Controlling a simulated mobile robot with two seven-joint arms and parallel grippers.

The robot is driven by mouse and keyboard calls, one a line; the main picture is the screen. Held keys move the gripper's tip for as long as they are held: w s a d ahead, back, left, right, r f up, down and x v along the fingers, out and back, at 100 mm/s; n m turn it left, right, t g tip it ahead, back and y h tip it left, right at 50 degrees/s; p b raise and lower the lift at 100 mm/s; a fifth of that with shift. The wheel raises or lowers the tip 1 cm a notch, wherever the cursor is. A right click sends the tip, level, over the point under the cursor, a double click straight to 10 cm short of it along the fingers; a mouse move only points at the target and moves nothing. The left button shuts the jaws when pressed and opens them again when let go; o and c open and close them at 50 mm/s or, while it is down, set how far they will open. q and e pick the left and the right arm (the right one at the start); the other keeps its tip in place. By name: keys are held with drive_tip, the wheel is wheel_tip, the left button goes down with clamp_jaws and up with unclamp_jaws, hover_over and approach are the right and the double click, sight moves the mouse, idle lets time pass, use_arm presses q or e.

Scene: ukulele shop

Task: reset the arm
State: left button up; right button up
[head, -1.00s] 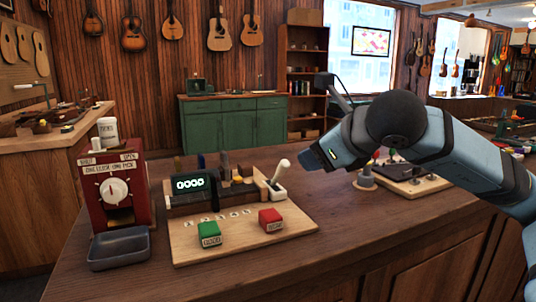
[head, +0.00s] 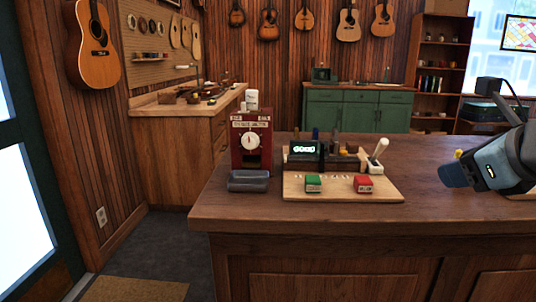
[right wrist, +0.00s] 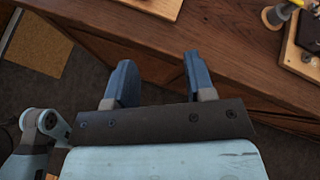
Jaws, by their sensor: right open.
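My right gripper (head: 453,174) is at the right side of the head view, where it overlaps the right part of the wooden counter (head: 440,205). In the right wrist view its two blue fingers (right wrist: 159,72) are spread apart with nothing between them. Their tips show against the counter's front edge there, and dark floor shows to the left. My left gripper is not in view.
A white-knobbed lever (head: 378,155) stands behind. Floor (head: 165,240) is open at left.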

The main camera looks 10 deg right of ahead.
drive_tip(key=a+f+n+g+y, duration=0.2)
drive_tip(key=a+f+g+y, duration=0.3)
drive_tip(key=a+f+y, duration=0.5)
drive_tip(key=s+a+f+m+g+y, duration=0.1)
drive_tip(key=s+a+m+y, duration=0.35)
drive_tip(key=a+y, duration=0.2)
drive_tip(key=s+a+f+m+y, duration=0.2)
drive_tip(key=s+a+m+y, duration=0.1)
drive_tip(key=a+m+y, duration=0.4)
wheel_tip(320, 180, down, 15)
drive_tip(key=a+m+t+h, duration=0.2)
drive_tip(key=m+t+h, duration=1.2)
drive_tip(key=m, duration=1.3)
use_arm(q)
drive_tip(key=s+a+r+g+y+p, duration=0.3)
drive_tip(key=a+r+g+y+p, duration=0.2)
drive_tip(key=p, duration=3.1)
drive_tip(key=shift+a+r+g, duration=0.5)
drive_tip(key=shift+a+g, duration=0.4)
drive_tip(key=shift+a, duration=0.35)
use_arm(e)
drive_tip(key=s+d+r+g+h, duration=0.3)
drive_tip(key=d+r+g+h, duration=0.2)
drive_tip(key=d+g+h, duration=0.1)
drive_tip(key=shift+s+d+r+g+h, duration=0.35)
drive_tip(key=shift+d+g, duration=0.1)
drive_tip(key=shift+g, duration=0.75)
